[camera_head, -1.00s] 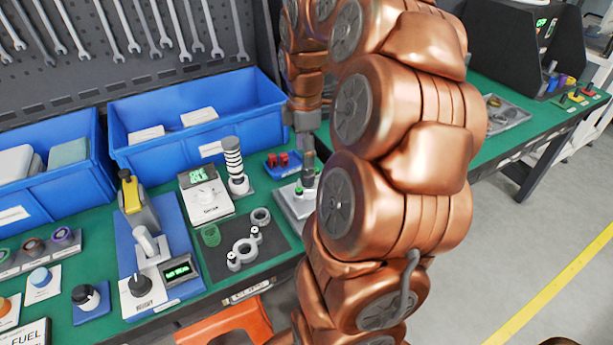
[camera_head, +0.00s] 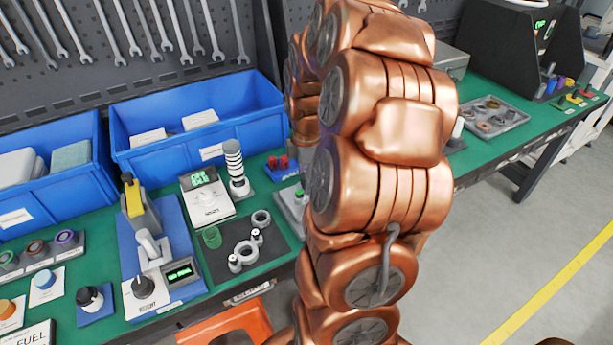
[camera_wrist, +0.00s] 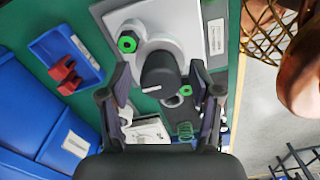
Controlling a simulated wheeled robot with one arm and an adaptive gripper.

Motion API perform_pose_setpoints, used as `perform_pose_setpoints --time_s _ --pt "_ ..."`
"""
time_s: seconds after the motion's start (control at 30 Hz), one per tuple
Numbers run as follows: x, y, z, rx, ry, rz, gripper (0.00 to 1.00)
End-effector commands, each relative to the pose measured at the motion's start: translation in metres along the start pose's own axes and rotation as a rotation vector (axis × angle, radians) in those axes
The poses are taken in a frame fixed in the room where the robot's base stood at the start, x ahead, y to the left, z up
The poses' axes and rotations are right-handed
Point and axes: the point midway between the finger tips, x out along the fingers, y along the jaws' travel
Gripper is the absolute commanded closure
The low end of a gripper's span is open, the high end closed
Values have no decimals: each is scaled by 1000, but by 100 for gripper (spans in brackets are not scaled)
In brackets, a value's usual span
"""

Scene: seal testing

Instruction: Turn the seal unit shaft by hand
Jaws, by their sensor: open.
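The seal unit (camera_wrist: 180,25) is a pale grey block with green hex nuts, on a base plate at the top of the wrist view. Its shaft end appears to be the dark round knob (camera_wrist: 158,72) with a white mark. My gripper (camera_wrist: 161,76) is open, one finger on each side of the knob in the picture. I see gaps, and cannot tell how far down the fingers reach. In the head view only a corner of the seal unit's grey base (camera_head: 291,204) shows; my arm hides the rest and the gripper.
A small blue tray with red parts (camera_wrist: 66,70) lies left of the unit. Blue bins (camera_head: 150,158) stand behind. A dark mat with metal rings (camera_head: 243,248) and a press on a blue base (camera_head: 170,270) are nearby. Another tray of parts (camera_head: 490,118) lies right.

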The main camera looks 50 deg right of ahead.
Motion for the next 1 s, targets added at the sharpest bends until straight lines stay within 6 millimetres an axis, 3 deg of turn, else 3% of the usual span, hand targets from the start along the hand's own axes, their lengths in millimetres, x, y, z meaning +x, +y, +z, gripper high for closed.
perform_pose_setpoints --time_s 0.13,0.7,1.0 --pt "0 0 0 0 0 -1 38" --pt "0 0 0 0 0 0 97" --pt "1 0 0 20 0 1 97"
